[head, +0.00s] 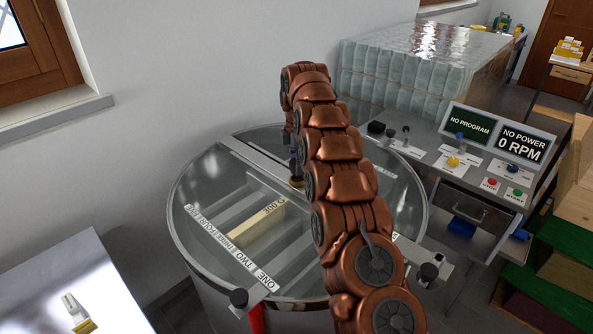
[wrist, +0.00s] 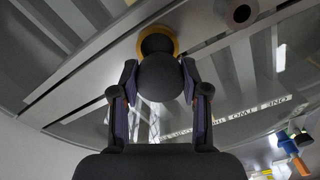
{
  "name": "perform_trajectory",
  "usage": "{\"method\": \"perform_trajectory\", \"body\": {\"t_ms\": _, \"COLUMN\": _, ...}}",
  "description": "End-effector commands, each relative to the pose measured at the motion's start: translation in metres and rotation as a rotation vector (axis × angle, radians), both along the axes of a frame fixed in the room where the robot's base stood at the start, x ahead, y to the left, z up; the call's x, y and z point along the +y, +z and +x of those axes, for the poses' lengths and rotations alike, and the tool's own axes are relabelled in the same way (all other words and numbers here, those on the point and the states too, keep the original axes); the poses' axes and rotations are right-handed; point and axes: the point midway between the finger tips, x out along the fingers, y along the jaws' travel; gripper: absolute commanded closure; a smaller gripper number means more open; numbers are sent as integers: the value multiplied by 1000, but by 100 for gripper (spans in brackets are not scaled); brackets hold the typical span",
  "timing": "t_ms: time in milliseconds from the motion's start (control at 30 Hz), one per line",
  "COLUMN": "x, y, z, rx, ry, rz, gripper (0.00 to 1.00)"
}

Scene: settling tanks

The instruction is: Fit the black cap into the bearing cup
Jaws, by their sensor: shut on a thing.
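My gripper (wrist: 160,72) is shut on a dark, rounded piece, which looks like the black cap (wrist: 161,82), with one finger on each side. Just beyond the cap in the wrist view is a yellow ring (wrist: 146,35) with a dark middle, likely the bearing cup, on a bar across the tank. The cap overlaps the ring's lower part, so I cannot tell whether they touch. In the head view my gripper (head: 296,168) points down over the tank, and the yellow ring (head: 296,184) shows just under it. The cap is not clear there.
The round tank (head: 176,222) has a glassy top, cross bars and a cream block (head: 256,228) inside. A control desk (head: 428,137) with screens stands at right. A metal table (head: 60,275) is at lower left.

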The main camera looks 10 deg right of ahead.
Motion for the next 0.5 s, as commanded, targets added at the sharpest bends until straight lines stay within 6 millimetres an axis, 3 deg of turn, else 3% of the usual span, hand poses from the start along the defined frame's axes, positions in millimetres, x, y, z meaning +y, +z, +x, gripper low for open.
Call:
{"method": "perform_trajectory", "body": {"t_ms": 233, "x": -2, "y": -1, "z": 3, "rx": -1, "ry": 0, "rz": 0, "gripper": 95}}
{"method": "perform_trajectory", "body": {"t_ms": 500, "x": -1, "y": -15, "z": 2, "rx": 0, "ry": 1, "rz": -1, "gripper": 95}}
